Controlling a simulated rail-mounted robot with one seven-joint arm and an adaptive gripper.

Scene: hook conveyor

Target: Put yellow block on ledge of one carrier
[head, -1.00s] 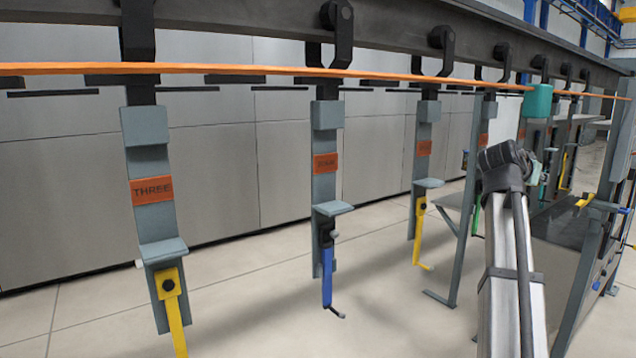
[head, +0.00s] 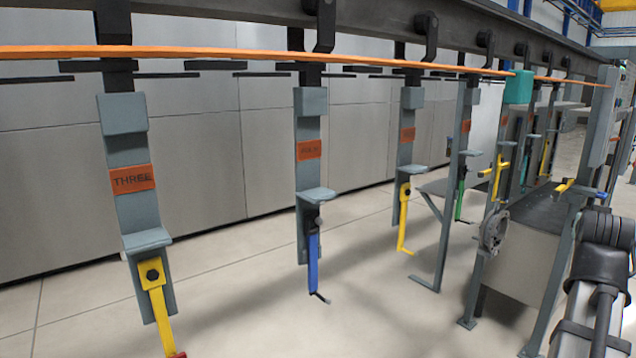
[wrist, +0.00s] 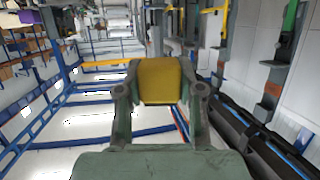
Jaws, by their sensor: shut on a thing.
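In the wrist view, my gripper (wrist: 160,88) is shut on the yellow block (wrist: 160,80), with one finger on each side of it. The block is clear of any ledge there. In the head view, several grey carriers hang from the overhead rail. The nearest carrier (head: 126,150) has an orange plate reading THREE and a bare ledge (head: 147,239). The middle carrier (head: 308,178) has a bare ledge (head: 317,195) above a blue handle. A farther carrier (head: 406,130) has a ledge (head: 411,169) above a yellow handle. I cannot make out the held block in the head view.
A dark overhead rail (head: 400,25) and an orange bar (head: 250,55) run above the carriers. A grey frame post (head: 568,250) and a bin (head: 535,265) stand at the right. Coloured handles hang below the ledges. The floor below the near carriers is clear.

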